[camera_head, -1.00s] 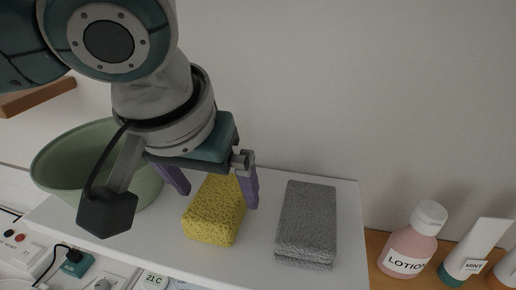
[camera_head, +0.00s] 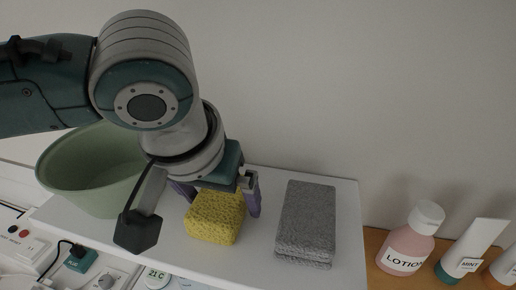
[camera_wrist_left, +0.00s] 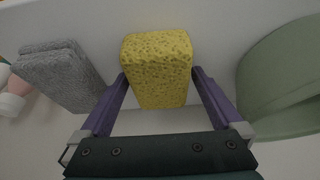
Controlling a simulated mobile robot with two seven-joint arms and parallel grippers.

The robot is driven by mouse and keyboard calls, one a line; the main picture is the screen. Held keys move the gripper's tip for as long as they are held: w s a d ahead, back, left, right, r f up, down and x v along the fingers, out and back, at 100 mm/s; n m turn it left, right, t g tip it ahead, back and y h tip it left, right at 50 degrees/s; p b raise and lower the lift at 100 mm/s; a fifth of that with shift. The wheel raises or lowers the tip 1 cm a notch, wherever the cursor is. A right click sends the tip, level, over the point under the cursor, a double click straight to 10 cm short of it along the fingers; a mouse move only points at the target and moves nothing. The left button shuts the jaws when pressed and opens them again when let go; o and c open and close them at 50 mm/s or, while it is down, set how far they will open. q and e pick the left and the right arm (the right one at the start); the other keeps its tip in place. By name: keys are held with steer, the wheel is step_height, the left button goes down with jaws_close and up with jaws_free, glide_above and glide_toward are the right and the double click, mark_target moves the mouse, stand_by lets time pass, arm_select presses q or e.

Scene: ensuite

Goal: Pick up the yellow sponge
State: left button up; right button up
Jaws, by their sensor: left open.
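The yellow sponge (camera_head: 215,219) lies on the white shelf between the green bowl and the grey cloth. My left gripper (camera_head: 221,200) is open, with its purple fingers on either side of the sponge's far part. In the left wrist view the sponge (camera_wrist_left: 159,66) sits ahead of and between the fingertips (camera_wrist_left: 160,78), which are close to its two sides. I cannot tell whether the fingers touch it. My right gripper is not in view.
The green bowl (camera_head: 82,173) stands left of the sponge, partly behind my arm. A folded grey cloth (camera_head: 306,221) lies to the right on the white shelf (camera_head: 347,245). A lotion bottle (camera_head: 408,243) and a mint tube (camera_head: 470,250) stand further right. A wall rises behind.

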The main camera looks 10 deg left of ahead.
mark_target(220, 194)
arm_select(q)
steer(key=c, duration=1.2)
steer(key=shift+o, duration=0.2)
steer(key=shift+r, duration=0.1)
steer(key=shift+w+r, duration=0.1)
steer(key=shift+r, duration=0.2)
step_height(220, 194, up, 20)
steer(key=b, duration=0.3)
steer(key=shift+f+b, duration=0.15)
steer(key=shift+b, duration=0.2)
